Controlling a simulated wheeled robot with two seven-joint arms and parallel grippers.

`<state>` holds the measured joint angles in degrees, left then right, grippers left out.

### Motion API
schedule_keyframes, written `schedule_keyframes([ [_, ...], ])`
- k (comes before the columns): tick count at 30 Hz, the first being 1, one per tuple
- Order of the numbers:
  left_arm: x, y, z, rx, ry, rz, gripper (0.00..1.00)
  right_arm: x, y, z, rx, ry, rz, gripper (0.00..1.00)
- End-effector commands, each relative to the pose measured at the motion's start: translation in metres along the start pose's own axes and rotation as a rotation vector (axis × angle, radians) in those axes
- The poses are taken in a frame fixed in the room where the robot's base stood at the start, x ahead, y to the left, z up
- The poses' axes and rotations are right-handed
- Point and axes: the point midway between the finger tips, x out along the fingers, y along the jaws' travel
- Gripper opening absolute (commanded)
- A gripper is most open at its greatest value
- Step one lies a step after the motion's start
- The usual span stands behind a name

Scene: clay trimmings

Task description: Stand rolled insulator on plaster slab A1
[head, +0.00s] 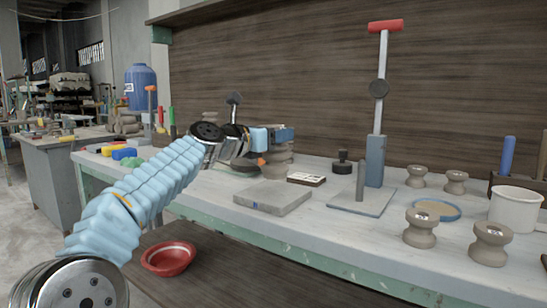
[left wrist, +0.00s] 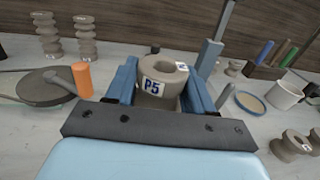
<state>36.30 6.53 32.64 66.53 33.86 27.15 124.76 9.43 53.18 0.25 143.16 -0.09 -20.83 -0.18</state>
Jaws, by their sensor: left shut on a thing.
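My left gripper (head: 278,134) is shut on a grey-brown ribbed insulator (head: 277,165). In the left wrist view, the insulator (left wrist: 162,82) has a hole in its top and a P5 label, and stands between the blue fingers (left wrist: 160,85). It looks upright. In the head view the gripper covers its upper part, and I cannot tell whether its foot touches the bench. A flat grey slab (head: 264,198) with a small blue mark lies just in front of it, with its top bare; no A1 lettering can be read. My right gripper is not in view.
A dark-and-white block (head: 306,179) lies right of the insulator. A tall red-handled press (head: 375,160) stands further right, with several spools, a blue ring (head: 437,209) and a white pot (head: 515,208). Ribbed stacks (left wrist: 45,36) and a dark wheel (left wrist: 50,86) are at left.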

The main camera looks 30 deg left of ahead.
Motion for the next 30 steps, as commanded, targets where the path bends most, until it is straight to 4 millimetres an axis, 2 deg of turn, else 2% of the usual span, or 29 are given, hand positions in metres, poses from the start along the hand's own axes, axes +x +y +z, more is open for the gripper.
schedule_keyframes([
  [3,0.003,0.008,-0.012,-0.001,-0.001,0.002,0.00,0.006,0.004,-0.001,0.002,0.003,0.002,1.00],
  [8,0.002,0.008,-0.039,-0.001,-0.001,0.003,0.00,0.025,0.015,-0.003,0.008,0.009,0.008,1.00],
  [20,0.002,0.007,-0.041,0.000,-0.001,0.001,0.00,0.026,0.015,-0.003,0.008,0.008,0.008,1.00],
  [21,0.003,0.007,-0.042,0.000,0.001,0.001,0.56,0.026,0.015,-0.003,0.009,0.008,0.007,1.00],
  [26,0.003,0.007,-0.042,0.000,0.001,0.001,0.78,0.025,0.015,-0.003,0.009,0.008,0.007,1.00],
  [30,0.003,0.007,-0.042,0.000,0.001,0.001,0.78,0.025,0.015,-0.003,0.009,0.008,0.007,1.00],
])
